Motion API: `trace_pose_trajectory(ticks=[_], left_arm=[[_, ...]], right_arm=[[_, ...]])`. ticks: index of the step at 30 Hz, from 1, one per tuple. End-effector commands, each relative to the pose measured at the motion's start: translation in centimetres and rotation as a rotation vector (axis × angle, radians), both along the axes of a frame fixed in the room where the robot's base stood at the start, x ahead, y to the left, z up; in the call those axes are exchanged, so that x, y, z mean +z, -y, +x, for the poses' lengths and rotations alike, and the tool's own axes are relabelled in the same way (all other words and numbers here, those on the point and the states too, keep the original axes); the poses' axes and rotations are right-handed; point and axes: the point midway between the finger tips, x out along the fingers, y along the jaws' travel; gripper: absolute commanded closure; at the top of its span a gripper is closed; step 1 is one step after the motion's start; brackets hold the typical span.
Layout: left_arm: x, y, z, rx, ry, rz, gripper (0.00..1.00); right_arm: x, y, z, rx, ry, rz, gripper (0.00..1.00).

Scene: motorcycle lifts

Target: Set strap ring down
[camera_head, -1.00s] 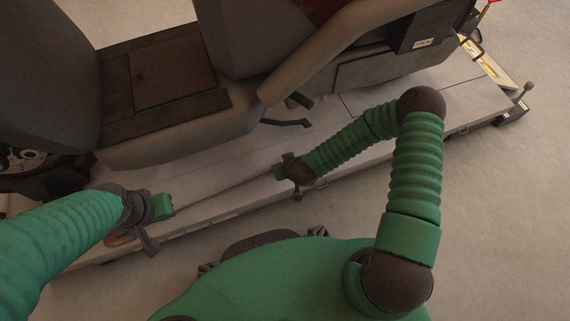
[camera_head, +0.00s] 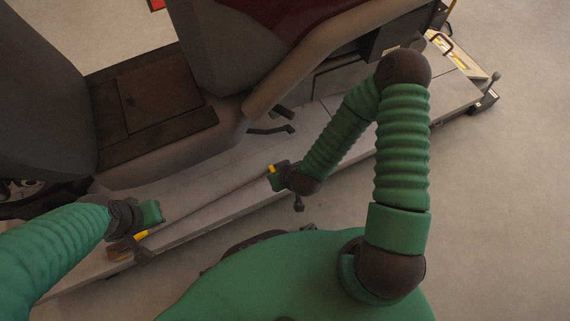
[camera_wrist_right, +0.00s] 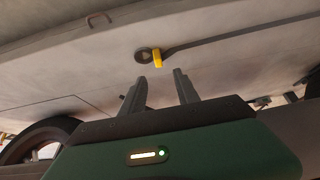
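A dark strap (camera_head: 215,198) lies along the lift platform between my two grippers. In the right wrist view, its dark ring (camera_wrist_right: 143,56) with a yellow piece (camera_wrist_right: 158,59) sits just beyond the fingertips of my right gripper (camera_wrist_right: 155,80). The two fingers are apart with nothing between them, and the ring appears to rest on the platform surface. In the head view, a yellow piece (camera_head: 271,168) shows at my right gripper (camera_head: 274,179). My left gripper (camera_head: 153,213) is near the strap's other end, beside another yellow piece (camera_head: 140,235); its fingers are not clear.
The grey lift platform (camera_head: 330,148) runs diagonally under a large vehicle body (camera_head: 150,105). A lever or pedal (camera_head: 270,130) sticks out near my right arm. A knob (camera_head: 496,76) stands at the platform's right end. Open floor (camera_head: 490,220) lies at the right.

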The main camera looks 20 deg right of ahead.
Motion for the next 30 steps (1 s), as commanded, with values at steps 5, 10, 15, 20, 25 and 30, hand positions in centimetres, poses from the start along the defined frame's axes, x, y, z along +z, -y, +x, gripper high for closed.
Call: trace_pose_trajectory(ticks=[5,10,15,20,25,30], left_arm=[[-0.1,0.0,0.0,0.000,0.000,0.000,1.00],[-0.1,0.0,0.0,0.000,0.000,0.000,1.00],[-0.1,0.0,0.0,0.000,0.000,0.000,1.00],[-0.1,0.0,0.0,0.000,0.000,0.000,1.00],[0.0,0.0,0.0,0.000,0.000,0.000,1.00],[2.7,0.0,0.0,0.000,-0.001,0.000,1.00]], right_arm=[[4.8,0.7,-0.2,0.116,-0.084,-0.003,0.62],[12.5,2.5,-2.9,0.069,-0.222,-0.028,0.62],[17.6,3.7,-6.0,-0.036,-0.299,-0.028,0.62],[18.5,4.0,-6.9,-0.065,-0.323,-0.025,0.62],[18.5,4.0,-6.9,-0.065,-0.323,-0.025,0.62],[21.3,4.0,-6.8,-0.065,-0.322,-0.024,0.62]])
